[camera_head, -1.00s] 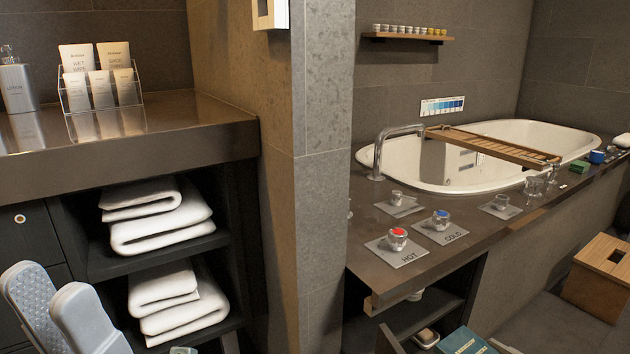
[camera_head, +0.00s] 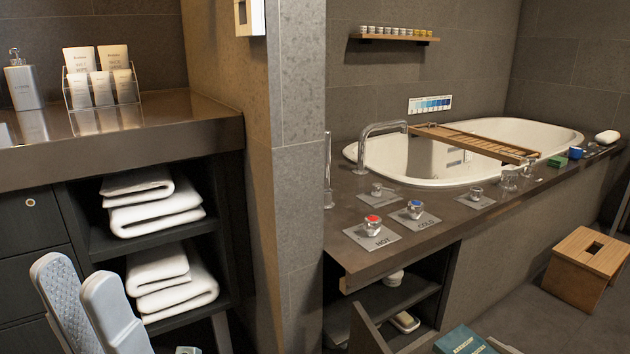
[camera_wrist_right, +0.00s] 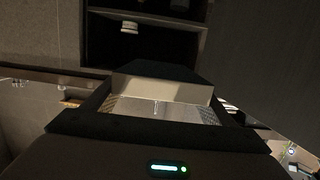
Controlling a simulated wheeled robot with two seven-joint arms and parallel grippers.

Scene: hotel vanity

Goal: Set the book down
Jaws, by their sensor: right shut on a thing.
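A teal book (camera_head: 463,341) shows at the bottom edge of the head view, cut off by the frame. In the right wrist view the book's pale edge (camera_wrist_right: 160,90) lies across my right gripper (camera_wrist_right: 158,107), which is shut on it. Little of the right gripper shows in the head view. My left gripper (camera_head: 76,283) is at lower left in the head view, in front of the dark drawers, open and empty, its two grey fingers apart.
The bath counter (camera_head: 400,235) carries hot and cold taps and small items along its edge. Below it is an open dark shelf (camera_head: 385,300) with soap. A wooden stool (camera_head: 588,268) stands on the floor at right. White towels (camera_head: 155,205) fill the left cubby.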

